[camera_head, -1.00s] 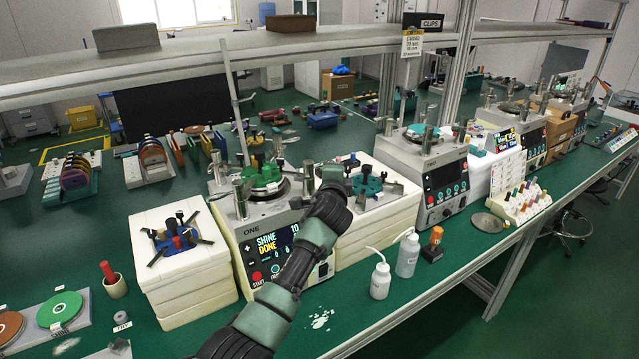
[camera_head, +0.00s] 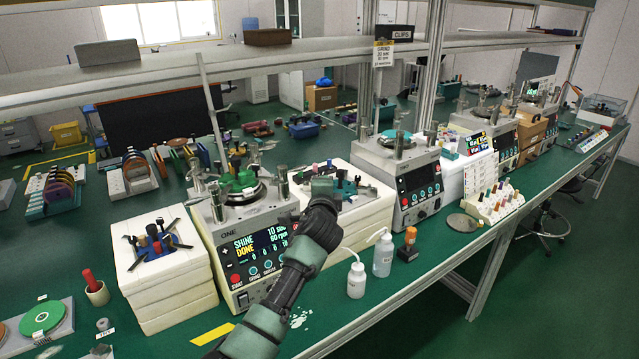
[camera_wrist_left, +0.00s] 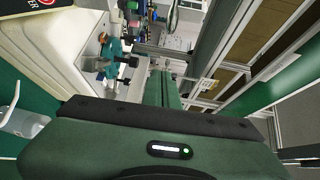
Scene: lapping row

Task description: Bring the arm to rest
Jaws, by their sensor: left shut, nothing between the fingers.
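One arm of mine reaches in from the bottom of the head view, and its left gripper (camera_head: 322,190) is beside the right front of machine ONE (camera_head: 228,236). The fingers also show in the left wrist view (camera_wrist_left: 162,88), shut together with nothing between them. They point along the bench, above its surface. Machine ONE's screen reads SHINE DONE. A green piece (camera_head: 238,184) sits on its round plate. The gripper partly hides the white block stack (camera_head: 372,222) behind it, which carries a teal fixture (camera_wrist_left: 113,50). My right gripper is out of view.
Two white wash bottles (camera_head: 383,256) and an orange-topped item (camera_head: 408,240) stand near the front edge, right of my arm. A second machine (camera_head: 395,168) stands farther right. A white stack with a blue fixture (camera_head: 155,243) is at left. An overhead shelf (camera_head: 170,78) spans the bench.

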